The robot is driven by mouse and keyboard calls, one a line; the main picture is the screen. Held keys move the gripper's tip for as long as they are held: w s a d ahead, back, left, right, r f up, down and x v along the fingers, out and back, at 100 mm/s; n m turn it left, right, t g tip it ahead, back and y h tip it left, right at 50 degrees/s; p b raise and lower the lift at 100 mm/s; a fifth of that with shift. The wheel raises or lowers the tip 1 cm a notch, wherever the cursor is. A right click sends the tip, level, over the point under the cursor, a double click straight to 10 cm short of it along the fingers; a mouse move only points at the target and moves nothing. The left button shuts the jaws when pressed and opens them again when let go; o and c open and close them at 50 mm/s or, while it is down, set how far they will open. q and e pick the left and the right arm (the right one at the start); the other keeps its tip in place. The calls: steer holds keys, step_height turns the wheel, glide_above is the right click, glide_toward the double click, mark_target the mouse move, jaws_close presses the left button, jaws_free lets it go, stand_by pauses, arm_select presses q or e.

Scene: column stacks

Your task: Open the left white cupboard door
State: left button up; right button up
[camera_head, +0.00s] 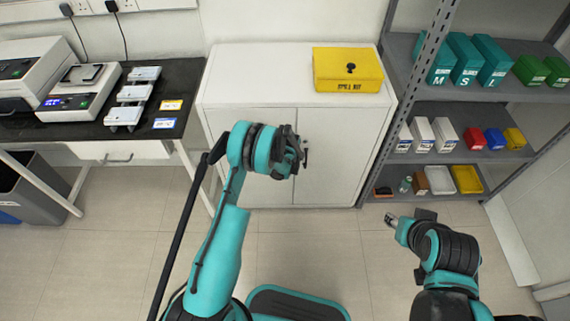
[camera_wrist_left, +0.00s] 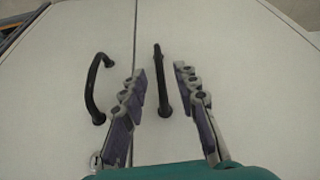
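The white cupboard (camera_head: 220,85) stands ahead with two closed doors. The left door (camera_head: 222,119) is partly behind my left arm. My left gripper (camera_head: 297,147) is in front of the doors near their seam and hides the left door's handle in the head view. In the left wrist view, which appears upside down, this dark handle (camera_wrist_left: 162,85) lies between the two open fingers; I cannot tell whether they touch it. The right door's handle (camera_head: 305,155) shows just right of the gripper. My right gripper (camera_head: 391,219) is low at the right, away from the cupboard; its opening is unclear.
A yellow box (camera_head: 347,72) sits on the cupboard. A grey shelf unit (camera_head: 520,95) with bins stands close on the right. A black-topped bench (camera_head: 190,80) with scales is on the left. The floor (camera_head: 120,240) before the cupboard is clear.

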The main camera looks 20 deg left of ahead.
arm_select(q)
steer(key=shift+b+x, duration=0.55)
steer(key=shift+x, duration=1.4)
jaws_close()
